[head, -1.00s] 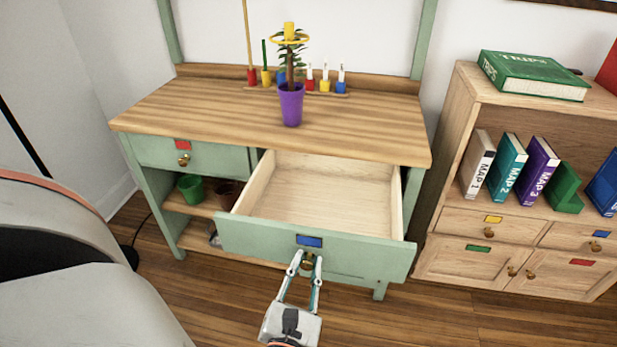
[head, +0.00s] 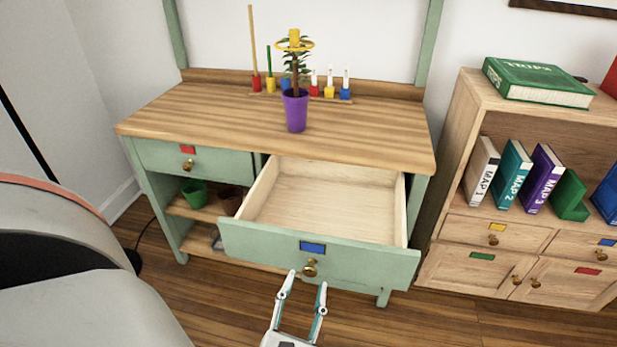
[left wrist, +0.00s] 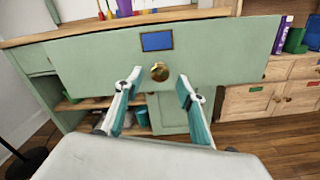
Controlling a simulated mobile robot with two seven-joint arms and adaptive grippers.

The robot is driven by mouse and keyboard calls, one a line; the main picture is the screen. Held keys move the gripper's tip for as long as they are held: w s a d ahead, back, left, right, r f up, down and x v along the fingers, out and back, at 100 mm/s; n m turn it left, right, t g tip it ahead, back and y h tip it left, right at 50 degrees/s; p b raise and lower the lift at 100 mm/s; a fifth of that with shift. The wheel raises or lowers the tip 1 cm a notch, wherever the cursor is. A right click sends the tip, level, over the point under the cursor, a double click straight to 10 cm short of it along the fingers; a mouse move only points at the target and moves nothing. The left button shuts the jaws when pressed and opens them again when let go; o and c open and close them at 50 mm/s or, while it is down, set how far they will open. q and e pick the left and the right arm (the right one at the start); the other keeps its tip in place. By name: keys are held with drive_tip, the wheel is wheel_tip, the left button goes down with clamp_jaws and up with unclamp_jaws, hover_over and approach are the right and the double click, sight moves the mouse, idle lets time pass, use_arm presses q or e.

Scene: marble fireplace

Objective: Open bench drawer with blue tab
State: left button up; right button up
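The green bench drawer with the blue tab (head: 313,247) is pulled well out, and its pale wooden inside (head: 325,205) shows empty. Its brass knob (head: 310,268) sits just below the tab. The drawer front (left wrist: 215,50), blue tab (left wrist: 157,41) and knob (left wrist: 159,72) also show in the left wrist view. My left gripper (head: 307,282) is open and empty, in front of and below the knob, with the fingers apart and clear of it. In the left wrist view its fingertips (left wrist: 160,82) stand either side of the knob's line. My right gripper is not in view.
The bench top (head: 220,117) carries a purple pot with a plant (head: 295,110) and coloured tools at the back. A closed drawer with a red tab (head: 187,150) is at left. A wooden bookcase (head: 452,150) stands at right. Wooden floor lies in front.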

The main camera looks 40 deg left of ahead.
use_arm(q)
drive_tip(key=v, duration=0.7)
drive_tip(key=shift+s+d, duration=0.2)
drive_tip(key=shift+s, duration=0.1)
drive_tip(key=shift+r, duration=0.1)
